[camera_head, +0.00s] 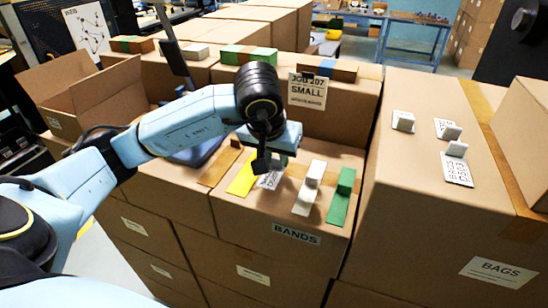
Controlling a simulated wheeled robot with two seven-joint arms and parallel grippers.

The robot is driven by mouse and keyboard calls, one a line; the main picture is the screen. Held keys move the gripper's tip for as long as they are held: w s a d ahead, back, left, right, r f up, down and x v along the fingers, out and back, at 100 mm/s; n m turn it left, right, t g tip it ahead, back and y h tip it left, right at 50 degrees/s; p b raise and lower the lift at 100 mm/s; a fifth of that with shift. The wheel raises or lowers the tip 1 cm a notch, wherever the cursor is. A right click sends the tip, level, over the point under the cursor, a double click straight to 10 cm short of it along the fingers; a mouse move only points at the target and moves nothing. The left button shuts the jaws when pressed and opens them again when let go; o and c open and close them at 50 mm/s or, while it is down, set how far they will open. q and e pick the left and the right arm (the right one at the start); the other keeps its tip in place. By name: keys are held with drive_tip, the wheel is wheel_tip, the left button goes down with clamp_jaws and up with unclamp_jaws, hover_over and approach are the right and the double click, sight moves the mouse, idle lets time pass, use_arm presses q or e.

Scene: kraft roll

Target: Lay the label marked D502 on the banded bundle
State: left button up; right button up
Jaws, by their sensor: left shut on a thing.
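My left gripper (265,162) is above the box with the BANDS sign. It appears shut on a small white printed label (270,180), mostly hidden by the fingers. Its print is too small to read surely. Three more white labels with raised grey-white tabs are on the right box: one at the back left (403,121), one at the back right (447,129), one in front (457,170). I cannot tell which reads D502. Brown bundles lie on the rear boxes: one with a blue band (325,68), one with green bands (249,55). My right gripper is out of view.
Yellow (243,176), white (308,190) and green (341,196) strips lie on the BANDS box (275,205). A JOB 207 SMALL sign (308,91) hangs behind. The BAGS box (420,200) stands right. An open carton (75,95) stands left.

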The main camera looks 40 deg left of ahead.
use_arm(q)
drive_tip(key=shift+f, duration=0.75)
drive_tip(key=shift+f, duration=0.15)
drive_tip(key=o, duration=1)
drive_tip(key=shift+c, duration=0.2)
